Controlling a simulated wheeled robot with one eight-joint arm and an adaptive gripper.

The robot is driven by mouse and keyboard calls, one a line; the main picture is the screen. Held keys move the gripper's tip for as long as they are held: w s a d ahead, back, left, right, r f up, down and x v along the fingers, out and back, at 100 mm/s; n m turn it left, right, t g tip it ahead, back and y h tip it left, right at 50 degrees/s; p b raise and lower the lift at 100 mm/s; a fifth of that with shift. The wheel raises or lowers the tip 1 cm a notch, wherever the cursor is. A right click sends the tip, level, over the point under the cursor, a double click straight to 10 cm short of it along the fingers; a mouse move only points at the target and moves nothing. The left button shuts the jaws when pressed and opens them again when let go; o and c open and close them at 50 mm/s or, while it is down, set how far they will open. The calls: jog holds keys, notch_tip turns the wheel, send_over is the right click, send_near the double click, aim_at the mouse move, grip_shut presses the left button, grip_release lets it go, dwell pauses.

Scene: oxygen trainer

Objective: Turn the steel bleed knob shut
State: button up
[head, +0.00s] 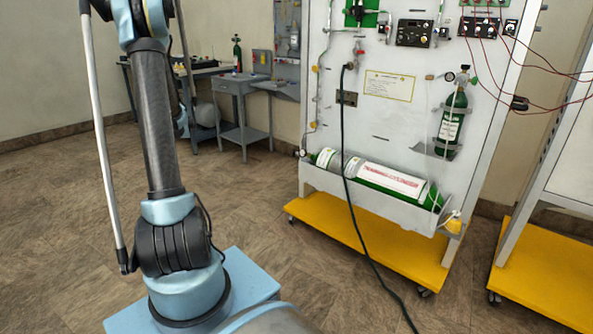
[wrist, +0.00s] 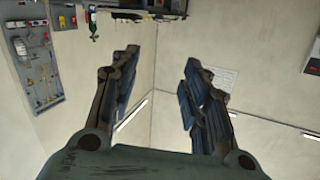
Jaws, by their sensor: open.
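The white oxygen trainer board (head: 395,130) stands on a yellow wheeled base to the right of my arm in the head view. Small valves and fittings sit along its left edge and top, but I cannot tell which one is the steel bleed knob. My gripper (wrist: 167,75) shows in the wrist view with its two fingers apart and nothing between them. It faces bare wall and a room corner, away from the board. The gripper is out of the head view, where only my arm shows at the left.
A long green cylinder (head: 375,182) lies in the board's lower tray. A small green cylinder (head: 452,118) hangs at its right. A black cable (head: 352,205) runs down to the floor. A second yellow-based stand (head: 545,285) is at the right. Open floor (head: 265,215) lies before the board.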

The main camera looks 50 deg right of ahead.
jog(key=s+d+f+m+g+h, duration=0.25)
jog(key=d+f, duration=0.35)
jog(key=d, duration=0.3)
jog(key=s+d+f+m+g+h, duration=0.1)
jog(key=d+f+m+h, duration=0.25)
jog(key=d+f, duration=0.4)
jog(key=s+d+f+m+g+h, duration=0.2)
jog(key=d+f+h, duration=0.25)
jog(key=d, duration=0.65)
jog(key=s+d+f+m+g+h, duration=0.1)
jog(key=s+d+f+m+g, duration=0.2)
jog(key=s+f, duration=0.6)
jog(key=s+d+f+m+g, duration=0.3)
jog(key=s+d+f+g, duration=0.3)
jog(key=f, duration=0.9)
jog(key=s+d, duration=0.2)
jog(key=s, duration=0.2)
jog(key=shift+d+f+m+h, duration=0.2)
jog(key=shift+d+m+h, duration=0.05)
jog(key=shift+m+h, duration=0.1)
